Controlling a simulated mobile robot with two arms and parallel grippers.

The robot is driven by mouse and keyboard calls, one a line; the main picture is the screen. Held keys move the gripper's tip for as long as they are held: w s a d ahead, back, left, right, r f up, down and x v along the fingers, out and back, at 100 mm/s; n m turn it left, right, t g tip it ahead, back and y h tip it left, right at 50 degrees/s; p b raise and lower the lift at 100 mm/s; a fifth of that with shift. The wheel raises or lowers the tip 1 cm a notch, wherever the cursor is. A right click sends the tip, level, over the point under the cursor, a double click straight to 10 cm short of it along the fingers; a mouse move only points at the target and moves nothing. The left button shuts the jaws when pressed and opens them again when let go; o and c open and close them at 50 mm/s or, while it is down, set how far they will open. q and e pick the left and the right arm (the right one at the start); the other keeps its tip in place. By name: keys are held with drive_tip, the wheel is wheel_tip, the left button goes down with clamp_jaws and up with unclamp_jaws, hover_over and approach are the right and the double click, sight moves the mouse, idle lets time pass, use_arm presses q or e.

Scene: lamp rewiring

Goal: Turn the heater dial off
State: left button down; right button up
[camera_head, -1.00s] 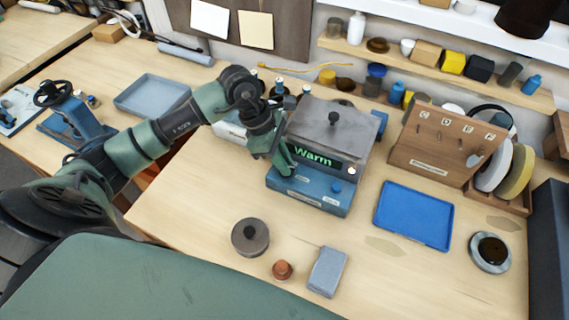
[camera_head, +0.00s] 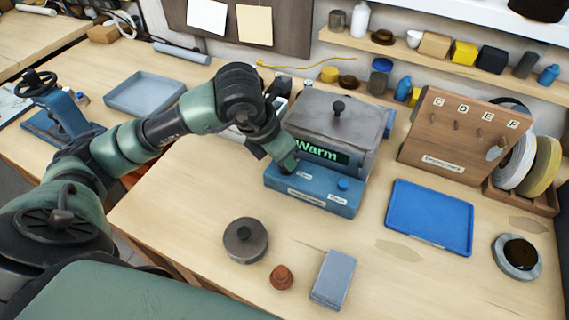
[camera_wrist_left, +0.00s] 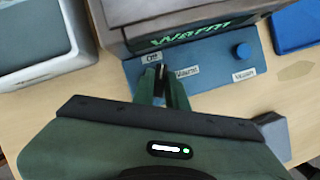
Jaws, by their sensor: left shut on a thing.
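The heater is a grey lidded box (camera_head: 340,118) on a blue base (camera_head: 318,192). Its lit green display (camera_head: 322,152) reads "Warm", and it also shows in the wrist view (camera_wrist_left: 195,35). My left gripper (camera_head: 289,163) reaches down to the left end of the blue panel. In the wrist view its fingers (camera_wrist_left: 161,82) are shut on the heater dial (camera_wrist_left: 159,70), a small dark knob mostly hidden between them. The dial sits between an "Off" label and a "Warm" label. My right gripper is not in view.
A round blue knob (camera_head: 343,184) sits at the panel's right end, apart from my fingers. A blue tray (camera_head: 430,217) lies to the right. A round grey weight (camera_head: 245,240), a copper-coloured piece (camera_head: 281,277) and a grey block (camera_head: 333,279) stand in front.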

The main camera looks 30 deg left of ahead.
use_arm(q)
drive_tip(key=n+y+b, duration=0.1)
drive_tip(key=n, duration=0.1)
drive_tip(key=shift+n, duration=0.3)
drive_tip(key=shift+d+n+y+b, duration=0.1)
drive_tip(key=shift+n+y+b, duration=0.4)
drive_tip(key=shift+n+b, duration=0.45)
drive_tip(key=shift+r+n, duration=0.1)
drive_tip(key=shift+n, duration=0.25)
drive_tip(key=c, duration=1.4)
unclamp_jaws()
drive_tip(key=shift+c, duration=0.2)
drive_tip(key=p+v, duration=0.1)
drive_tip(key=v, duration=0.6)
drive_tip(key=shift+s+r, duration=0.25)
drive_tip(key=shift+r, duration=0.05)
drive_tip(key=shift+r, duration=0.1)
